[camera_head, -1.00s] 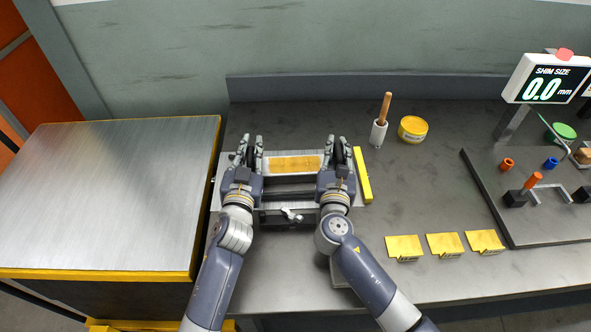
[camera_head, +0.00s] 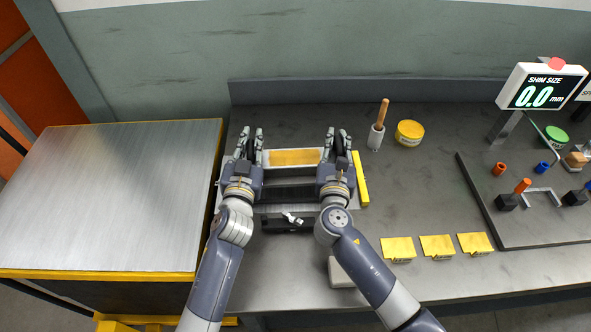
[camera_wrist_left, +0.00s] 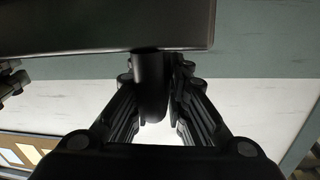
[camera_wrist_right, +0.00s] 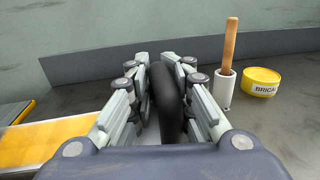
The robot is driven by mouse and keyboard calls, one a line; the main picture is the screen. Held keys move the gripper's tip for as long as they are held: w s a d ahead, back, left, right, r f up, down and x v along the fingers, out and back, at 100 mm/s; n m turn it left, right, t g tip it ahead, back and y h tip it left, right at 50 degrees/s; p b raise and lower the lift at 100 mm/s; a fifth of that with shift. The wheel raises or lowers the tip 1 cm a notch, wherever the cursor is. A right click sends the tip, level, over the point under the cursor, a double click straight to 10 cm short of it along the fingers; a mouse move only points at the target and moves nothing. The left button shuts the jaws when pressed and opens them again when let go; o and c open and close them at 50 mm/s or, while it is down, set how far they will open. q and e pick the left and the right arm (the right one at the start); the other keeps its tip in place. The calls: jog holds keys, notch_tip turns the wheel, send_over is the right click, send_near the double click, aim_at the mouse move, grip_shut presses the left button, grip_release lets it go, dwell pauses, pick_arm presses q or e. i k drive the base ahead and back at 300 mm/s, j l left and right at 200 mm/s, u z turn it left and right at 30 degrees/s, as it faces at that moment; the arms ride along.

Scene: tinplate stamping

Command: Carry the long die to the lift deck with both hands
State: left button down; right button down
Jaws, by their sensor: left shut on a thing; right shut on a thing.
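The long die (camera_head: 293,157), a pale metal block with a yellow top panel, spans between my two hands above the workbench. My left gripper (camera_head: 250,142) is shut at the die's left end; the left wrist view shows its fingers around a dark upright handle (camera_wrist_left: 152,85) under a grey block. My right gripper (camera_head: 339,142) is shut on the dark handle at the right end, also seen in the right wrist view (camera_wrist_right: 168,100). The die looks about level. The lift deck (camera_head: 110,190), a bare brushed-metal top with yellow edges, stands to the left of the bench.
A grey fixture with a yellow strip (camera_head: 360,180) lies below the die. A wooden-handled tool in a white cup (camera_head: 376,137) and a yellow tin (camera_head: 409,133) stand right. Several yellow plates (camera_head: 437,246) lie at the front right. The deck top is clear.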

aim_at(101, 183)
jog(key=j+u, duration=0.1)
jog(key=j, duration=0.4)
jog(key=i+j+u, duration=0.15)
jog(key=j, duration=0.4)
jog(key=j+u, duration=0.1)
jog(key=j, duration=0.4)
jog(key=i+j+u, duration=0.1)
jog(key=j, duration=0.4)
jog(key=i, duration=0.05)
